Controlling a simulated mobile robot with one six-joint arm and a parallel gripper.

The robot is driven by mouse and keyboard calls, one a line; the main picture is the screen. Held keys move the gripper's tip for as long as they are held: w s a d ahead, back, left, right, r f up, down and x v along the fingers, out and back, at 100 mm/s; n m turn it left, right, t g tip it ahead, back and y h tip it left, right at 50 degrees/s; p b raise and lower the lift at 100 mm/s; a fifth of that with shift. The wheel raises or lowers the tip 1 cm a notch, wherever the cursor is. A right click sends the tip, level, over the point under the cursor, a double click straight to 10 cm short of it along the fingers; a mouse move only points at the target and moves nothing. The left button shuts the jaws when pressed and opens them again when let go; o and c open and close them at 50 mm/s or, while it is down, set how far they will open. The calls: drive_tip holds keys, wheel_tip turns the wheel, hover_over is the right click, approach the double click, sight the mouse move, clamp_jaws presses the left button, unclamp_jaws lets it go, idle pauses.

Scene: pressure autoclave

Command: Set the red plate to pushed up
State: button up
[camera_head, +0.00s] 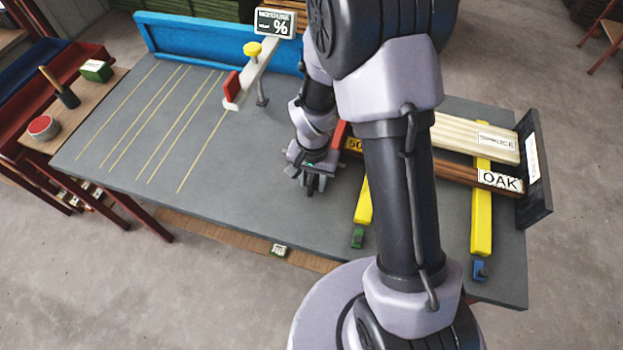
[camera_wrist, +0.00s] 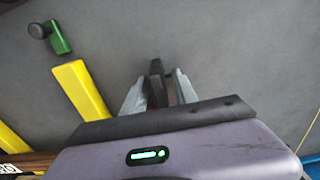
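A red plate (camera_head: 338,134) stands at the left end of the boards in the head view, partly hidden behind my arm. Another red piece (camera_head: 232,86) sits on the end of the pale bar of the moisture gauge. My gripper (camera_head: 311,190) points down over the grey tabletop, in front of and left of the red plate by the boards, apart from it. In the wrist view my gripper (camera_wrist: 156,72) shows its dark fingertips close together, with nothing clearly held. No red plate can be made out clearly in the wrist view.
The table's left part is clear.

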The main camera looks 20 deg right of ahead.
wheel_tip(320, 180, up, 18)
drive_tip(key=p, duration=0.6)
drive_tip(key=shift+f, duration=0.25)
drive_tip(key=s+a+r+n+t+y+b, duration=0.2)
drive_tip(key=s+r+t+b, duration=0.3)
drive_tip(key=s+r, duration=0.7)
drive_tip(key=s+a, duration=0.1)
drive_tip(key=s, duration=0.2)
drive_tip(key=shift+s+t, duration=0.15)
drive_tip(key=shift+t, duration=0.25)
